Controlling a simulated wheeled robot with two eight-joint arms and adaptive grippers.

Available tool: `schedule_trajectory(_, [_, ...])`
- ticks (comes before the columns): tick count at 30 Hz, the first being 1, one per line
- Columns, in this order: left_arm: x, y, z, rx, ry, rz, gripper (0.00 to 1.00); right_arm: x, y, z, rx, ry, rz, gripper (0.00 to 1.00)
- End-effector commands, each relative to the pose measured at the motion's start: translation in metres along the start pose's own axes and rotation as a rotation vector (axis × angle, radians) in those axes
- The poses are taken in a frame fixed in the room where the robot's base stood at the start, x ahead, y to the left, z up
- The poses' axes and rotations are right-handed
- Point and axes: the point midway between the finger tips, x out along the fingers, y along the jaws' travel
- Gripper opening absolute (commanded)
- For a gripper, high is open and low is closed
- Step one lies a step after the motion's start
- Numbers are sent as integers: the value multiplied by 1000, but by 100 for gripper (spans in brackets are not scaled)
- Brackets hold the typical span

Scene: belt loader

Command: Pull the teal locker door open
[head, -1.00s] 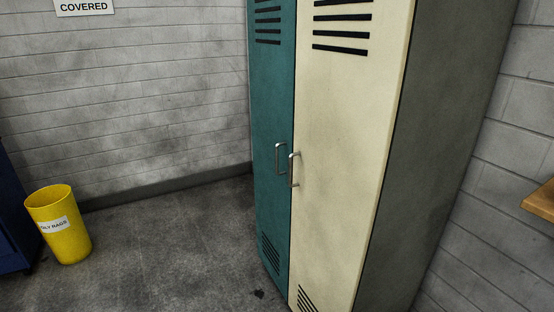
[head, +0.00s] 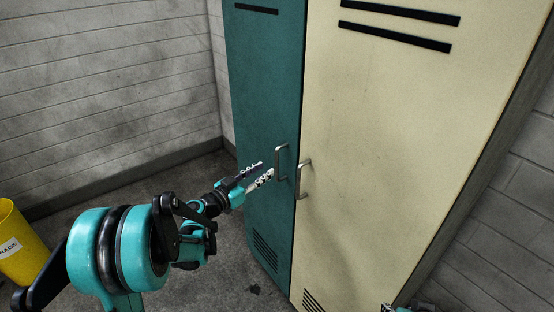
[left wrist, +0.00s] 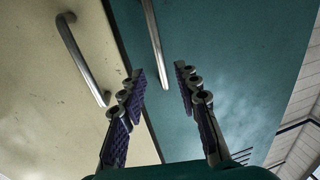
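The teal locker door (head: 263,95) is shut and stands left of the cream door (head: 385,130). Its metal handle (head: 279,163) is a vertical bar near its right edge. My left gripper (head: 261,173) is open and points at this handle from the left, just short of it. In the left wrist view the teal door's handle (left wrist: 155,45) lies ahead of the gap between the open fingers (left wrist: 159,82), with nothing held. The cream door's handle (left wrist: 82,58) shows to the left there. My right gripper is not clearly seen; only a small piece of hardware shows at the head view's bottom edge.
The cream door's handle (head: 302,178) sits close to the teal door's handle. A yellow bin (head: 18,243) stands on the floor at the far left. A grey block wall (head: 110,80) runs behind.

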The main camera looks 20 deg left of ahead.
Motion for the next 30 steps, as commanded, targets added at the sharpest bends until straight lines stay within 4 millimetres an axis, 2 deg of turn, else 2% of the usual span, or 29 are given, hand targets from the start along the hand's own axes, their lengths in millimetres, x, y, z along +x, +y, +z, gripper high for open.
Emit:
schedule_trajectory(13, [65, -1, 1, 4, 5, 1, 32, 13, 0, 10, 0, 0, 0, 40])
schedule_trajectory(18, [75, -1, 0, 3, 5, -1, 32, 15, 0, 11, 0, 0, 0, 40])
schedule_trajectory(25, [76, -1, -1, 3, 4, -1, 32, 14, 0, 10, 0, 0, 0, 40])
schedule_trajectory(26, [76, -1, -1, 3, 4, -1, 29, 14, 0, 10, 0, 0, 0, 40])
schedule_trajectory(29, [76, -1, -1, 3, 4, -1, 3, 14, 0, 10, 0, 0, 0, 40])
schedule_trajectory(30, [76, -1, -1, 3, 4, -1, 0, 14, 0, 10, 0, 0, 0, 40])
